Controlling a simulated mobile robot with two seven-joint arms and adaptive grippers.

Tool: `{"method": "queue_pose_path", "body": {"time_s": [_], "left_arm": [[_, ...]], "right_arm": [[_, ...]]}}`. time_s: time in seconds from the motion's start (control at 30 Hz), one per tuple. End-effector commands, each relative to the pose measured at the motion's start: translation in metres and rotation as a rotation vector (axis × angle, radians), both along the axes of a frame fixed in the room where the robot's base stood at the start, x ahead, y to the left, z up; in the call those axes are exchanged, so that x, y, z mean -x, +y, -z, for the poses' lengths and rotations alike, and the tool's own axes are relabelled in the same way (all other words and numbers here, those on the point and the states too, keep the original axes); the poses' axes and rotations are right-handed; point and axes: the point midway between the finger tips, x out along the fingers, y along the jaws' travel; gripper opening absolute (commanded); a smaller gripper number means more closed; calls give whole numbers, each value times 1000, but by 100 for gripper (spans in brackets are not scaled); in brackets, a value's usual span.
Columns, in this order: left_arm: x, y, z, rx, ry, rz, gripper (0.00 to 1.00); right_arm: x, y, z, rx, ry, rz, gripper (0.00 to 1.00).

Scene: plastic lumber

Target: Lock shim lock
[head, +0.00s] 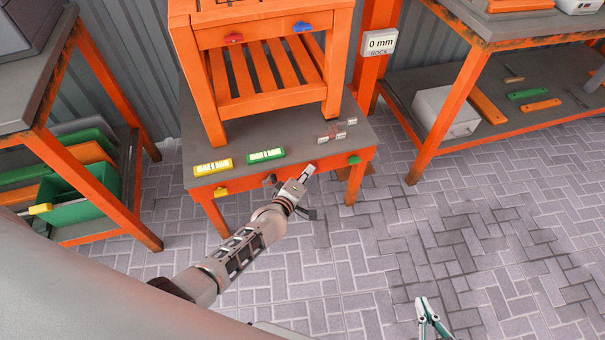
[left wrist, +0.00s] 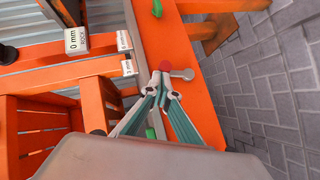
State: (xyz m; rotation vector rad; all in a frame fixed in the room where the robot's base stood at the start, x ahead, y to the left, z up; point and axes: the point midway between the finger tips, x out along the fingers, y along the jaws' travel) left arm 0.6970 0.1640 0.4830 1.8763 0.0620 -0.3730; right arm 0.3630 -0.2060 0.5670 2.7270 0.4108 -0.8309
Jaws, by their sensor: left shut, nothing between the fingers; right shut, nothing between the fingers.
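An orange slatted stand (head: 275,70) sits on a grey-topped orange table. A red catch (head: 234,38) and a blue catch (head: 302,27) are on its front. A yellow catch (head: 221,192) and a green catch (head: 354,159) are on the table's front edge. My left gripper (head: 306,174) is over that edge, between them. In the left wrist view, its teal fingers (left wrist: 167,82) are shut, close to a small red part (left wrist: 165,66) and a grey round-ended piece (left wrist: 184,74); contact is unclear. My right gripper (head: 429,313) is shut, low over the floor.
A yellow block (head: 213,167) and a green block (head: 266,155) lie on the table, with small labelled pieces (head: 340,132) to their right. A "0 mm ROCK" sign (head: 380,42) is on a post behind. Shelved benches stand on both sides. Brick floor (head: 480,220) is free in front.

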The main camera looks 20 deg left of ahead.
Motion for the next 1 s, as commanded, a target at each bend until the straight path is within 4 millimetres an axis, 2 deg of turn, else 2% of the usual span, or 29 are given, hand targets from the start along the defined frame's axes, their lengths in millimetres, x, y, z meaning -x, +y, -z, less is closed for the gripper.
{"method": "queue_pose_path", "body": {"time_s": [0.43, 1.0], "left_arm": [[-11, -17, -2, 3, -1, 0, 0], [-14, -22, -3, 3, -1, 0, 0]], "right_arm": [[2, 0, 3, 1, 6, 1, 0], [0, 1, 0, -2, 1, 0, 0]]}}
